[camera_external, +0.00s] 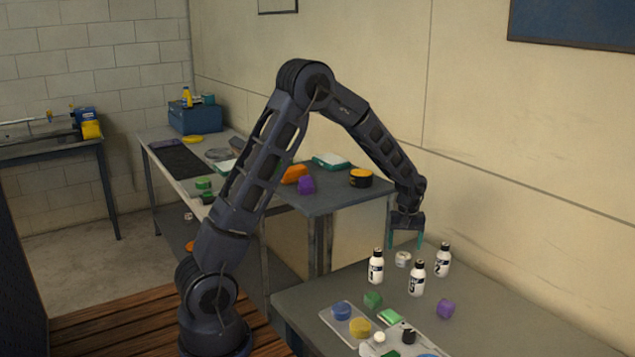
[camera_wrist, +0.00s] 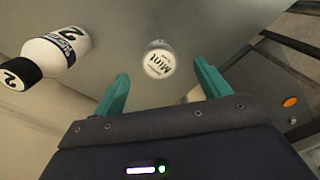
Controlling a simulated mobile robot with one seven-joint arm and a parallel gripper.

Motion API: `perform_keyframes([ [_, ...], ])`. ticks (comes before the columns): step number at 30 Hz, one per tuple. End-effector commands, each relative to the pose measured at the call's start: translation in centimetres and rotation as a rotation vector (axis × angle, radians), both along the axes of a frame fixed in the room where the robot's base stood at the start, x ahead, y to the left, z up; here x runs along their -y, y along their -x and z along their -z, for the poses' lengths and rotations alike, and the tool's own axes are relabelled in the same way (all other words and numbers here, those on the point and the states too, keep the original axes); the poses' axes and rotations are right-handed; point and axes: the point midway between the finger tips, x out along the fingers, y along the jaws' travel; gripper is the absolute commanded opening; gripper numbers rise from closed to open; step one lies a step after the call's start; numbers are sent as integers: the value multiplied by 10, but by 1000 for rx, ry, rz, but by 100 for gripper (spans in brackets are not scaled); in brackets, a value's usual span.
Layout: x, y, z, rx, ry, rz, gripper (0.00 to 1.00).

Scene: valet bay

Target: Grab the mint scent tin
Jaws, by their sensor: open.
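The mint scent tin (camera_wrist: 159,62) is a small round white tin with a dark "Mint" label on its lid. In the wrist view it lies on the grey table just beyond and between my fingertips. In the external view the tin (camera_external: 403,259) sits on the near grey table between the white bottles, below my gripper. My gripper (camera_wrist: 160,82) is open and empty, with teal fingers. In the external view my gripper (camera_external: 406,238) points down above the tin, apart from it as far as I can tell.
Bottle 1 (camera_external: 376,267), bottle 3 (camera_external: 417,279) and bottle 2 (camera_external: 443,260) stand close around the tin. Bottle 2 also shows in the wrist view (camera_wrist: 58,50). A green block (camera_external: 373,299), a purple block (camera_external: 446,308) and a loaded tray (camera_external: 333,317) are nearer the front.

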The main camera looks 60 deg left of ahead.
Motion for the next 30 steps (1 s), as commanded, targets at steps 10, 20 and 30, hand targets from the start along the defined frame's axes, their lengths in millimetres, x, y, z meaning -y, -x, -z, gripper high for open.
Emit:
perform_keyframes([
  [10, -1, -2, 28, -1, -1, -1, 75],
  [20, -1, -3, 58, 1, 0, 0, 75],
  [30, -1, -3, 57, 1, 0, 0, 36],
])
